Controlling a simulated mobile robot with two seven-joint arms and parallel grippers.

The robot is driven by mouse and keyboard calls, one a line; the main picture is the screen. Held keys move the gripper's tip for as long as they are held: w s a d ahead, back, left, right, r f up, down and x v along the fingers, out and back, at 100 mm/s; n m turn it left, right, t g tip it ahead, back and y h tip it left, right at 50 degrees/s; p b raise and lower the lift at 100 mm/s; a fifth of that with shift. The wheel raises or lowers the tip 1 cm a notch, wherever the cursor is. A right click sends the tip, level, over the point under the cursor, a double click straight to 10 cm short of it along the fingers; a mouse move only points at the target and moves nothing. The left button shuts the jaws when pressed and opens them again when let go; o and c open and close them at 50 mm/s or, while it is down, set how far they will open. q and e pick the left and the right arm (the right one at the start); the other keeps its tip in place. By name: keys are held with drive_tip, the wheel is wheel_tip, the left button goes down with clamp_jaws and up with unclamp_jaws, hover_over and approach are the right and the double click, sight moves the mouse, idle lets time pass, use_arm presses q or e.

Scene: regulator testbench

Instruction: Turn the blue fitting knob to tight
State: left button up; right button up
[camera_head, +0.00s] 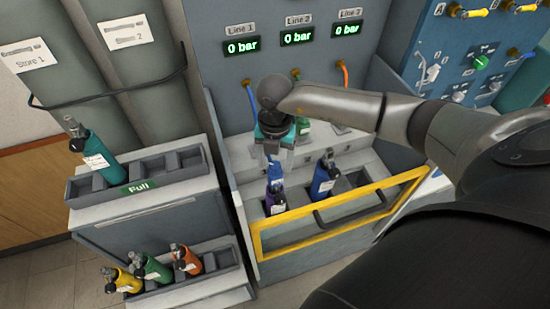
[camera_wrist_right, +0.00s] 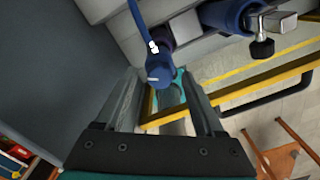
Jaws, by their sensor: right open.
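The blue fitting knob (camera_wrist_right: 160,68) has a white mark on its face and a blue hose running up from it in the right wrist view. In the head view a blue piece (camera_head: 275,172), likely this fitting, shows just below my right gripper (camera_head: 273,150). My right gripper (camera_wrist_right: 161,75) is open, with one finger on each side of the knob. Gaps show between the knob and both fingers; contact at the far tips cannot be told. My left gripper is not in view.
A blue bottle with a metal valve (camera_head: 323,175) stands to the right on the bench, and a darker blue one (camera_head: 275,200) below the gripper. A yellow guard rail (camera_head: 340,215) runs along the front. The gauge panel (camera_head: 220,70) stands behind. A rack (camera_head: 150,175) is at left.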

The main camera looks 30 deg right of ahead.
sight(275, 165)
wheel_tip(275, 165, up, 15)
drive_tip(key=b, duration=0.1)
idle(0.5)
drive_tip(key=shift+r, duration=0.1)
idle(0.3)
